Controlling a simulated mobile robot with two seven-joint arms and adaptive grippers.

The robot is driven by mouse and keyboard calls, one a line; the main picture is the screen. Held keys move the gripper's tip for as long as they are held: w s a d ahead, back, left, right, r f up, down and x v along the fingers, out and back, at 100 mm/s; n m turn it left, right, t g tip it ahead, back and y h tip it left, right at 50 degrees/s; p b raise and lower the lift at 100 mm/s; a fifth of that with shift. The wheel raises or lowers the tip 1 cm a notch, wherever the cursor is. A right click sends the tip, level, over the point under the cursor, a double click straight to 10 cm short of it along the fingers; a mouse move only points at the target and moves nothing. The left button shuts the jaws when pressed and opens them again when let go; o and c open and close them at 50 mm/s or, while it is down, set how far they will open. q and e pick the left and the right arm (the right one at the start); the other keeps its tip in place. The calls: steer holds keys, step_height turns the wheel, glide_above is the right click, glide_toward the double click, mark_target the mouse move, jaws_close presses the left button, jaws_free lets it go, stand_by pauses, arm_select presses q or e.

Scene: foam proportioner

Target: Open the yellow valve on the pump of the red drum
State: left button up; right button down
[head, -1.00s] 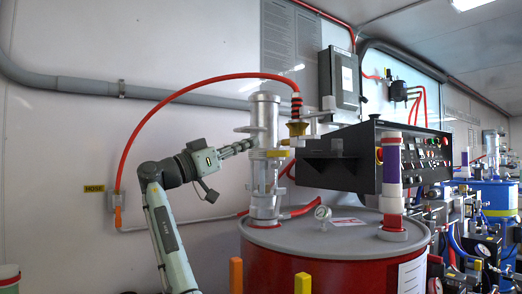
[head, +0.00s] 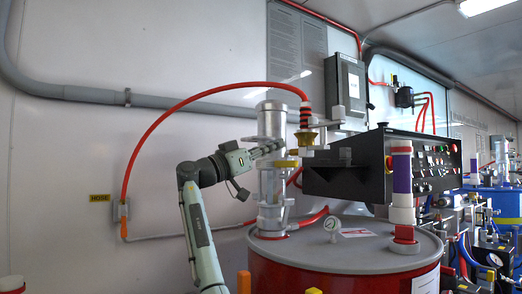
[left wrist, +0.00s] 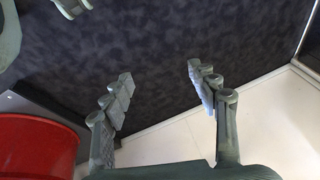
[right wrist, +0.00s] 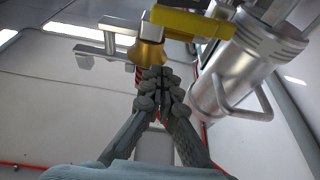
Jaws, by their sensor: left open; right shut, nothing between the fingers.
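The red drum (head: 330,278) stands at the lower middle of the head view, with the silver pump (head: 271,122) upright on its lid. A yellow valve part (head: 287,163) shows at the pump's upper body. In the right wrist view the yellow valve handle (right wrist: 185,22) lies across the top, above a brass fitting (right wrist: 146,54). My right gripper (head: 282,148) is shut and empty, with its fingertips in front of the pump. In the right wrist view its fingertips (right wrist: 160,82) are just below the brass fitting; contact is unclear. My left gripper (left wrist: 160,78) is open and empty, outside the head view.
A red hose (head: 200,97) arches from the wall to the brass coupling. A black control box (head: 375,160) stands right of the pump. Dark floor lies below the left gripper.

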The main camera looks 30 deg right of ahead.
mark_target(286, 164)
arm_select(q)
steer(key=shift+w+f, duration=0.1)
steer(key=shift+f, duration=0.65)
arm_select(e)
steer(key=shift+w+d+f, duration=0.15)
steer(key=shift+d+f, duration=1.25)
steer(key=shift+f, duration=0.15)
arm_select(q)
steer(key=shift+w, duration=0.1)
arm_select(e)
steer(key=shift+m, duration=0.3)
